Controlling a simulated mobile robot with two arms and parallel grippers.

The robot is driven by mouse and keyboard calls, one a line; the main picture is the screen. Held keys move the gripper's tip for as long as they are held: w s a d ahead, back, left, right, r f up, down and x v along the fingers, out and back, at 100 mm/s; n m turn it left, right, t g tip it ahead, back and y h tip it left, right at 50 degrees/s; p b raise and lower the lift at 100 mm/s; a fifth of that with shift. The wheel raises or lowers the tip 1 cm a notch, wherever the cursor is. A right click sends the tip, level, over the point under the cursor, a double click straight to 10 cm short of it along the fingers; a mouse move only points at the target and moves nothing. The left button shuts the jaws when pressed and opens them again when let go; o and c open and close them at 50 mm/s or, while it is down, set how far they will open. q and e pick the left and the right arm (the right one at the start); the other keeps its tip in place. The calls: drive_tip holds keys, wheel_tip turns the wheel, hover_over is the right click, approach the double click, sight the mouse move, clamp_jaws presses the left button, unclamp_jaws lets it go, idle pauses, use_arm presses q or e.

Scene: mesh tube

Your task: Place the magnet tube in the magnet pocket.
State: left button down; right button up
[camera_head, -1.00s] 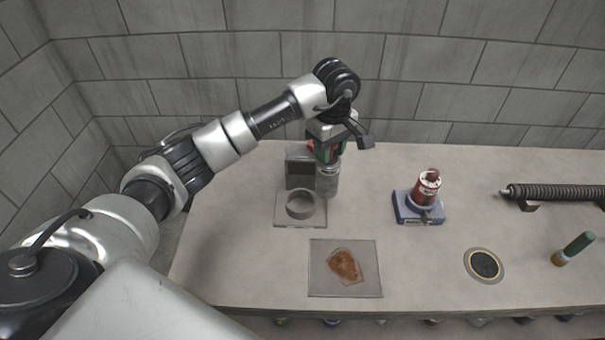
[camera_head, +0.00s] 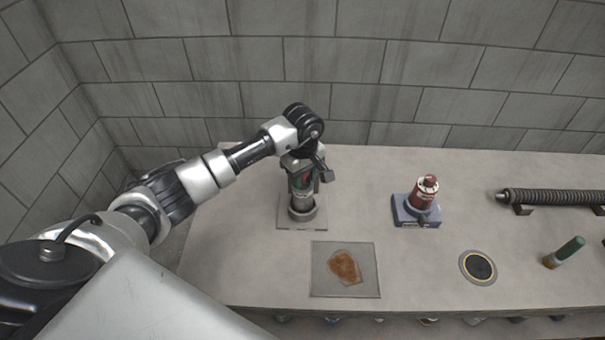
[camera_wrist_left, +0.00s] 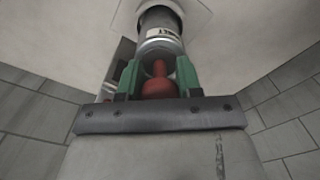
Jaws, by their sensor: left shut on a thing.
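My left gripper (camera_head: 302,178) points down and is shut on the magnet tube (camera_head: 302,205), a grey metal cylinder. In the left wrist view the gripper (camera_wrist_left: 158,75) has green fingers on either side of a red knob, with the silver tube (camera_wrist_left: 158,22) and its white label beyond. The tube stands upright at the round holder on a grey plate (camera_head: 288,224), which I take as the magnet pocket. The lower end of the tube appears to be at or inside the ring. Whether it rests on the bottom is hidden. My right gripper is out of view.
A clear sheet with a brown patch (camera_head: 345,267) lies in front of the plate. To the right are a red cylinder on a blue base (camera_head: 417,209), a black disc with a yellow rim (camera_head: 478,267), a coiled rod (camera_head: 552,197) and a green-capped vial (camera_head: 565,252). Bare counter lies between them.

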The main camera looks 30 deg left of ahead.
use_arm(q)
drive_tip(key=shift+f, duration=0.15)
drive_tip(key=c, duration=0.8)
unclamp_jaws()
drive_tip(key=shift+o, duration=0.2)
drive_tip(key=shift+r, duration=0.3)
wheel_tip(320, 180, up, 11)
drive_tip(key=b, duration=0.3)
drive_tip(key=shift+f, duration=0.15)
drive_tip(key=shift+r, duration=0.5)
